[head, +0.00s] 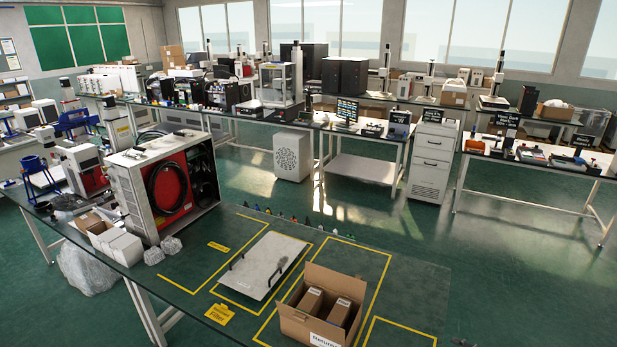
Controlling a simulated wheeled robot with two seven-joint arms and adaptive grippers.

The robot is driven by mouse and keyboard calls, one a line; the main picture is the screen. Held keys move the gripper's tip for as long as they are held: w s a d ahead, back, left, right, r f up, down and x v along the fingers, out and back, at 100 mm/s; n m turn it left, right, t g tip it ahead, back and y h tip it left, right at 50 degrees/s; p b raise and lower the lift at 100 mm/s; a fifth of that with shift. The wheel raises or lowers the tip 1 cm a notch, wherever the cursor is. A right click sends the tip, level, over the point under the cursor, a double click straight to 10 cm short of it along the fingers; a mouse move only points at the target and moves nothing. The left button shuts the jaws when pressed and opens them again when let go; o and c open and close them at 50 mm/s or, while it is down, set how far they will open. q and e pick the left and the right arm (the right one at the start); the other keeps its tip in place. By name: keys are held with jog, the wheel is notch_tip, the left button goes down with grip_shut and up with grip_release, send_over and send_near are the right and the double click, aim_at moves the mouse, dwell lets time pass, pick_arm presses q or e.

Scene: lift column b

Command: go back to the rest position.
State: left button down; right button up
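Neither of my grippers can be made out in the head view, so I cannot see what they hold. A small dark shape (464,342) shows at the bottom edge, right of the near table; it is too small to identify. The near table (415,290) has yellow outlines on its dark top. A light flat panel with dark handles (266,265) lies inside one outline. An open cardboard box (295,322) with a partly readable white label stands at the front, holding two smaller brown boxes (311,299).
A white cabinet with a red interior (125,192) stands on the table's left part, near small white boxes (122,248) and crumpled clear wrap (171,245). Benches with equipment line the back. A drawer unit (432,160) stands behind. Green floor (520,260) is clear on the right.

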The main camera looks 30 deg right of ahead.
jog(key=s+d+f+m+g+h, duration=0.3)
jog(key=d+f+h, duration=0.1)
jog(key=d+f, duration=0.25)
jog(key=s+d+f+m+g+h, duration=0.2)
jog(key=s+d+f+m+h, duration=0.25)
jog(key=d, duration=0.35)
jog(key=s+d+f+m+g+h, duration=0.2)
jog(key=s+d+g, duration=0.25)
jog(key=s, duration=0.35)
jog(key=s+d+f+m+g+h, duration=0.25)
jog(key=s+d+g, duration=0.2)
jog(key=s, duration=0.35)
jog(key=s+a+f+m+y, duration=0.1)
jog(key=s+a+f+y, duration=0.2)
jog(key=a+f, duration=1.1)
jog(key=s+a+f+m+y, duration=0.1)
jog(key=s+a+f+y, duration=0.1)
jog(key=a+f, duration=1.2)
jog(key=a+f+y, duration=0.2)
jog(key=a+f, duration=0.2)
jog(key=a, duration=1.5)
jog(key=a+f+m+y, duration=0.1)
jog(key=a+f, duration=0.4)
jog(key=a, duration=1.5)
jog(key=shift+s+m+y, duration=0.25)
jog(key=shift+m+y, duration=0.05)
jog(key=shift+y, duration=0.5)
